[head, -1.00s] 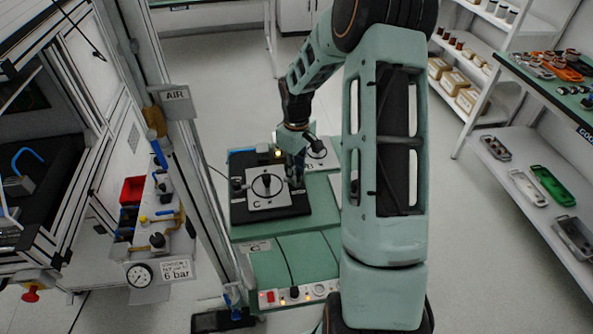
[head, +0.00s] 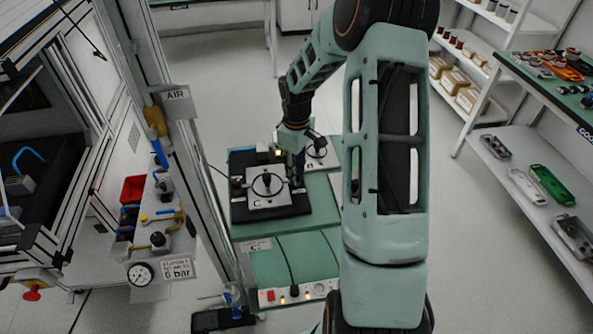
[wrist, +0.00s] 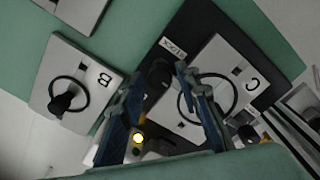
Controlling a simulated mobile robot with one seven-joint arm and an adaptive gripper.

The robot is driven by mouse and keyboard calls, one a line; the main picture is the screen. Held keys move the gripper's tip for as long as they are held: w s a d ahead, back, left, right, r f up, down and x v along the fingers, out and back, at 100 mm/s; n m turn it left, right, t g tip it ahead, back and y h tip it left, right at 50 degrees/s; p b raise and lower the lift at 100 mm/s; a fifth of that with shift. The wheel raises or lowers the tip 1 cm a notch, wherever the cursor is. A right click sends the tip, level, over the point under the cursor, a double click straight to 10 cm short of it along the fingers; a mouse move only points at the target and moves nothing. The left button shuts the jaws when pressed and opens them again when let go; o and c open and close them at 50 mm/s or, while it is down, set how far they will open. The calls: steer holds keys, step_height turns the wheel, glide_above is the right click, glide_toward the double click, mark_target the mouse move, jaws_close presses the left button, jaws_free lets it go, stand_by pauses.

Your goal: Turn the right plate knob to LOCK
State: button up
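The right plate knob (wrist: 158,74) is a dark round knob on the black base (head: 297,204), beside the plate marked C (head: 262,199). In the wrist view it shows between my fingertips, next to a white label (wrist: 172,48) that appears to read LOCK. My gripper (wrist: 157,82) is open, with one blue finger on each side of the knob. Whether the fingers touch the knob, or how high they are above it, I cannot tell. In the head view my gripper (head: 295,178) points down at the right side of the base and hides the knob.
Plate B (wrist: 73,85) with its ring and black post lies beside the base. A second dark knob (wrist: 247,132) is on the far side of plate C. A yellow lamp (wrist: 138,138) is lit. An aluminium post (head: 190,150) stands left of the green bench.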

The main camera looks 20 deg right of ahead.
steer(key=shift+o, duration=0.3)
step_height(320, 180, up, 12)
stand_by(0.4)
stand_by(0.4)
